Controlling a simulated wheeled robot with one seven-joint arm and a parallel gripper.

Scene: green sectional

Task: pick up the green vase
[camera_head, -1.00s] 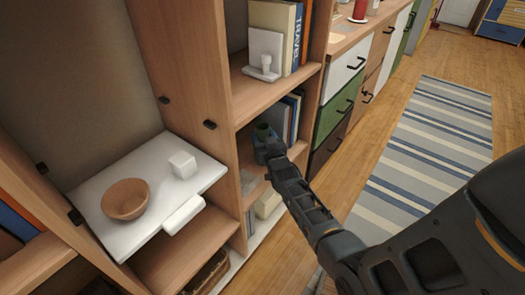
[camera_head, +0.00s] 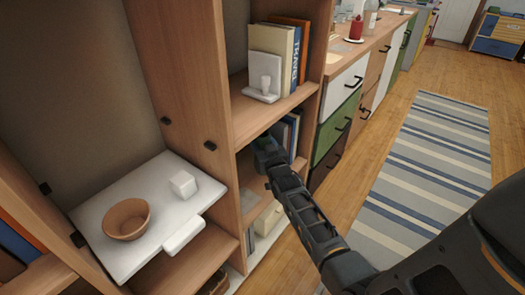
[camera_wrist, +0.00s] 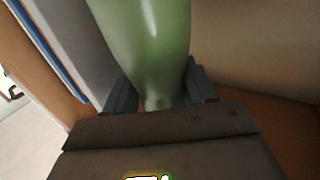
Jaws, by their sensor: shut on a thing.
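The green vase (camera_wrist: 142,45) fills the upper middle of the wrist view, glossy and pale green, with its narrow lower part between my two fingers. My gripper (camera_wrist: 155,92) is shut on it there. In the head view, my gripper (camera_head: 270,158) reaches into the middle compartment of the shelf unit, in front of the books. The vase is mostly hidden in the head view by the gripper and shelf.
Books (camera_head: 290,132) stand right beside my gripper in the compartment. The shelf board (camera_head: 272,104) above carries more books and a white bookend. A wooden bowl (camera_head: 127,219) sits on a white board at left. The striped rug (camera_head: 430,160) and floor are clear.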

